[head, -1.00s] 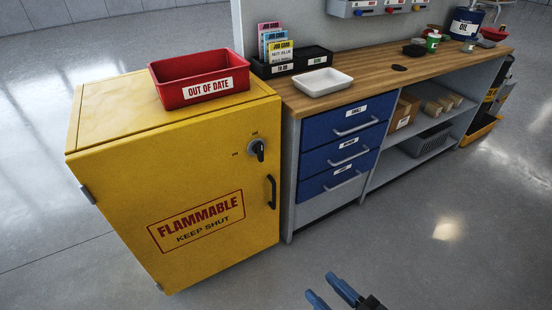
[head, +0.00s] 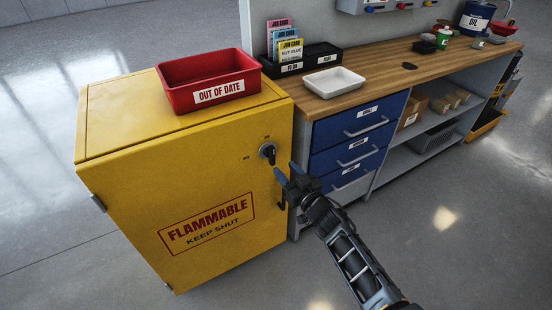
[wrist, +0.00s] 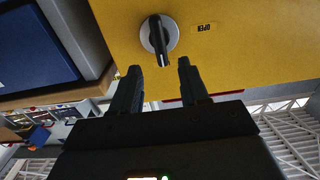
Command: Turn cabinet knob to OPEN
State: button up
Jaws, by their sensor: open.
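The yellow flammable cabinet (head: 185,170) stands at the left in the head view with its door shut. Its black knob (head: 267,152) on a round grey plate is at the door's upper right. In the wrist view the knob (wrist: 159,37) lies just beyond my fingertips, with an OPEN label (wrist: 203,27) to its right. The knob's bar lies near the vertical in that view. My gripper (head: 287,174) is open and empty, its two blue fingers right in front of the knob, apart from it as far as I can tell. My arm partly hides the door handle (head: 281,196).
A red OUT OF DATE bin (head: 206,80) sits on the cabinet. The workbench (head: 425,62) to the right has blue drawers (head: 347,147) close beside my arm and a white tray (head: 333,82) on top. The floor in front is clear.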

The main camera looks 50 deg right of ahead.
aim_at(274, 157)
jog(key=b+x, duration=0.1)
jog(key=x, duration=0.5)
jog(key=shift+w+f, duration=0.1)
jog(key=shift+w, duration=0.2)
jog(key=shift+c, duration=0.2)
grip_shut()
